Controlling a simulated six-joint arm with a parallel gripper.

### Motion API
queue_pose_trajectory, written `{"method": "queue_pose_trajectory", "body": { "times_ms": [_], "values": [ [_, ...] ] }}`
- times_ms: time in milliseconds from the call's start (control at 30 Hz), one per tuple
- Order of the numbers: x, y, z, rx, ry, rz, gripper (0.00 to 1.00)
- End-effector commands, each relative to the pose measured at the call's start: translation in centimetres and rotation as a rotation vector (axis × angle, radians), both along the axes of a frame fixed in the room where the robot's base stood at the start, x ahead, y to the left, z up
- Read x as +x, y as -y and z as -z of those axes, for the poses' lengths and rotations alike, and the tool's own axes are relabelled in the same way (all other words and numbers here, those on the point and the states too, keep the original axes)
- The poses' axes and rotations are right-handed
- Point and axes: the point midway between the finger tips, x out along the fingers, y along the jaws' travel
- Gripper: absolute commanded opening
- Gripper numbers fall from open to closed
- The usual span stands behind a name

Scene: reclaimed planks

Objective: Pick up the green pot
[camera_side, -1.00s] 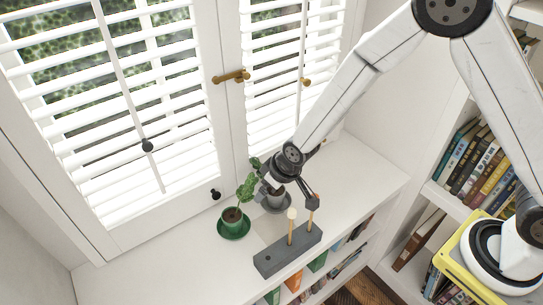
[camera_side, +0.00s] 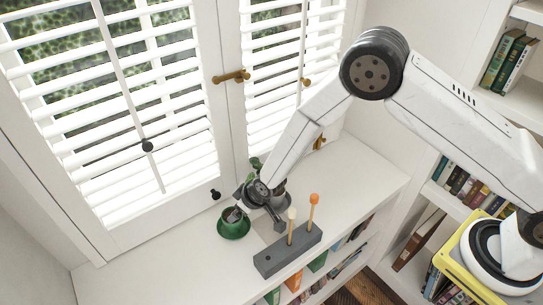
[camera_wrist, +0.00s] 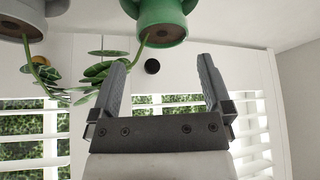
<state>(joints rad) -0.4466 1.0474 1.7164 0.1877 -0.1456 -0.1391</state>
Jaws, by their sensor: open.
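The green pot (camera_side: 233,231) stands upright on a green saucer on the white shelf top near the window. In the wrist view the green pot (camera_wrist: 165,12) is at the top centre, appearing upside down, with its soil and a leafy stem showing. My gripper (camera_side: 258,214) is low beside the pot, partly covering its plant in the side view. In the wrist view my gripper (camera_wrist: 166,62) is open and empty, its two fingers apart and the pot beyond their tips. I see no contact with the pot.
A grey pot (camera_wrist: 24,18) with a plant is close beside the green one; my wrist mostly hides it in the side view. A grey block (camera_side: 287,251) with a cream-tipped and an orange-tipped stick stands in front. The shelf top is clear at left.

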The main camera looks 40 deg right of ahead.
Motion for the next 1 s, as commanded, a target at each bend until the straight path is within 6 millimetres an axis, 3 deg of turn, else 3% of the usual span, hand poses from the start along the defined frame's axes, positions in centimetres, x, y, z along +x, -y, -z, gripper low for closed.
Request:
{"method": "queue_pose_trajectory", "body": {
  "times_ms": [300,767,1000],
  "values": [
    [0.8,-0.4,1.8,0.0,-0.001,0.001,1.0],
    [1.2,-0.6,2.6,0.0,-0.001,0.001,1.0],
    [2.0,-1.1,4.3,-0.001,-0.002,0.0,1.0]
  ]
}}
